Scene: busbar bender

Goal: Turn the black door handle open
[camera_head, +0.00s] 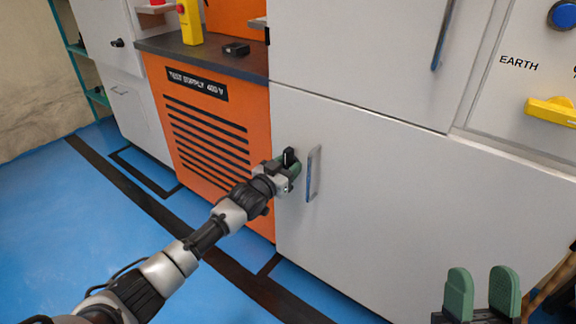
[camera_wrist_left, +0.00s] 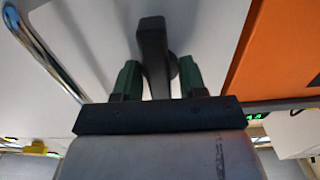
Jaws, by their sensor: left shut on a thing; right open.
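The black door handle (camera_head: 288,157) is on the white lower cabinet door (camera_head: 370,215), near its left edge. In the left wrist view the black handle (camera_wrist_left: 153,50) stands between the two green fingers of my left gripper (camera_wrist_left: 157,80). My left gripper (camera_head: 287,168) is shut on the handle and partly hides it in the head view. My right gripper (camera_head: 482,290) is open and empty at the bottom right of the head view, away from the door.
A silver bar handle (camera_head: 313,172) is just right of the black handle. The orange test supply unit (camera_head: 215,140) stands to the left. A yellow handle (camera_head: 551,111) sits on the panel at right. Blue floor (camera_head: 60,215) is open at lower left.

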